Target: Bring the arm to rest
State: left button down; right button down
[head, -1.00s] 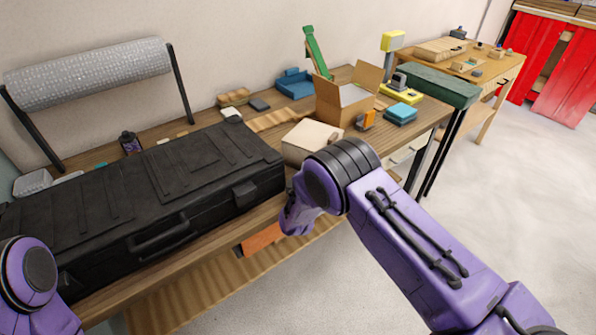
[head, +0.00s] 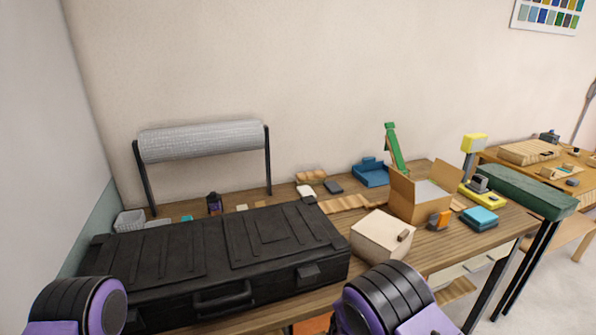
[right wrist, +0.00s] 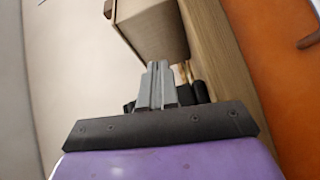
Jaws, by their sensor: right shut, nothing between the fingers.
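My right gripper (right wrist: 157,82) shows in the right wrist view with its two grey fingers together and nothing between them. Past the fingers is a pale box-shaped thing (right wrist: 155,30); I cannot tell whether they touch it. In the head view only parts of my two purple arms with black joints show along the bottom edge, one at the left and one right of the middle. Neither gripper shows in the head view. The left gripper is in no view.
A closed black case (head: 215,255) fills the left of the wooden workbench (head: 430,250). A cream block (head: 380,240), an open cardboard box (head: 405,195) and a blue box (head: 480,217) stand to its right. A grey roll (head: 200,141) on a stand is behind the case.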

jog(key=s+d+f+m+g+y+b, duration=0.1)
jog(key=s+d+f+m+g+y, duration=0.15)
jog(key=s+f+m, duration=0.4)
jog(key=s+d+f+m+g+y+b, duration=0.1)
jog(key=s+d+f+m+g+y, duration=0.2)
jog(key=s+f, duration=0.5)
jog(key=s+d+f+m+g+b, duration=0.1)
jog(key=s+f+m+g+b, duration=0.1)
jog(key=s, duration=1)
jog(key=s+d+f+m+g+b, duration=0.1)
jog(key=s+f+m+g, duration=0.3)
jog(key=s, duration=0.8)
jog(key=shift+s+d+f+m+g+b, duration=0.15)
jog(key=shift+s+f+m+g+b, duration=0.1)
jog(key=shift+s+m+g+b, duration=0.25)
jog(key=shift+w, duration=0.1)
